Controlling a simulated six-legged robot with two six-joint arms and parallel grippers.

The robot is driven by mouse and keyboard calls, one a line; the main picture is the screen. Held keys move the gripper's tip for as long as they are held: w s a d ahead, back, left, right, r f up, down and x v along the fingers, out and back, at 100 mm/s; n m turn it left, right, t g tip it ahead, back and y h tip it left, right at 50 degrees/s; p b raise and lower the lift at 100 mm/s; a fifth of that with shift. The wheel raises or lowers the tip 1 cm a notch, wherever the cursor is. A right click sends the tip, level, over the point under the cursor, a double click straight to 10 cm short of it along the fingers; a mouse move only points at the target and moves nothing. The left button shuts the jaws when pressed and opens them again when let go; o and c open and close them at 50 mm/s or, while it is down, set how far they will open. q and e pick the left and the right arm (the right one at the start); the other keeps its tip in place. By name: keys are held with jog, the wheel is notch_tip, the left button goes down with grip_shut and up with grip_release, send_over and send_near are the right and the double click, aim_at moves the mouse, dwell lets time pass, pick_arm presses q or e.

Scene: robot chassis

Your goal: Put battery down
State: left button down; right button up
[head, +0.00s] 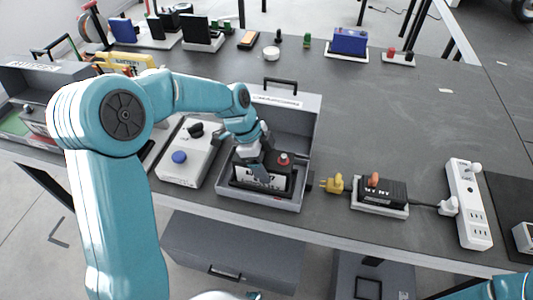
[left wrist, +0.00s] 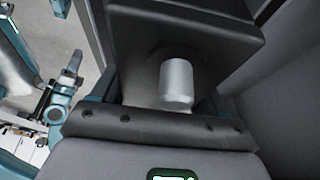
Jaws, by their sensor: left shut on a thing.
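The battery (head: 272,180) is a black block with a white label on its front and a red terminal on top. It sits inside the open grey case (head: 301,130), low between the walls. My left gripper (head: 257,163) reaches down into the case and is shut on the battery's top. In the left wrist view the battery's dark top and a silver terminal post (left wrist: 176,82) fill the middle, close to the fingers. Whether the battery's underside touches the case floor is hidden. Only a teal piece of my right arm shows at the bottom right of the head view.
A white box with a blue button (head: 179,157) stands just left of the case. Right of it are a yellow plug (head: 333,184), a black charger (head: 380,193) and a white power strip (head: 467,203). A blue battery (head: 348,41) stands at the back. The table's back right is mostly clear.

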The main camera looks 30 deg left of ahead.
pick_arm(q)
jog(key=shift+f, duration=0.1)
jog(key=shift+f, duration=0.1)
grip_release()
jog(key=shift+s, duration=0.1)
jog(key=shift+d, duration=0.1)
jog(key=shift+a+r, duration=0.25)
jog(key=shift+r, duration=0.1)
jog(key=v, duration=1.1)
jog(key=shift+r, duration=0.15)
